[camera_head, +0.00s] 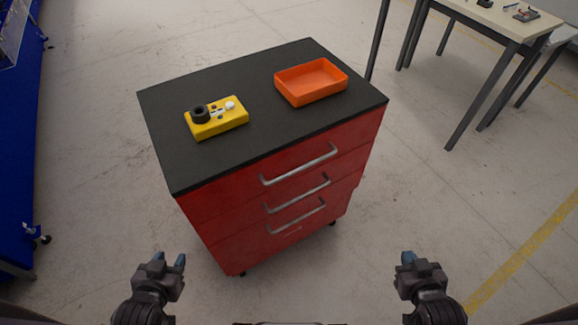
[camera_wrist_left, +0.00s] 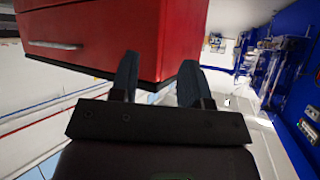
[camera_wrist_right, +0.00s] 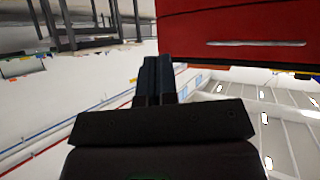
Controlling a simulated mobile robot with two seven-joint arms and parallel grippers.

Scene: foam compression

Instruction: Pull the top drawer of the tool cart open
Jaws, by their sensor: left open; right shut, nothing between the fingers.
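The red tool cart (camera_head: 210,220) stands in front of me with a black top. Its top drawer (camera_head: 300,170) is shut and has a silver bar handle (camera_head: 300,167). Two more drawers with like handles sit below it. My left gripper (camera_head: 169,261) is open and empty, at the near left and apart from the cart. In the left wrist view its fingers (camera_wrist_left: 157,80) show spread before the red cart. My right gripper (camera_head: 408,258) is shut and empty, at the near right and apart from the cart. Its fingers (camera_wrist_right: 158,78) lie together in the right wrist view.
On the cart top lie a yellow block (camera_head: 222,122) with small parts and an orange tray (camera_head: 311,95). A table (camera_head: 500,20) stands at the back right, and a blue structure (camera_head: 22,150) at the left. The floor before the cart is clear.

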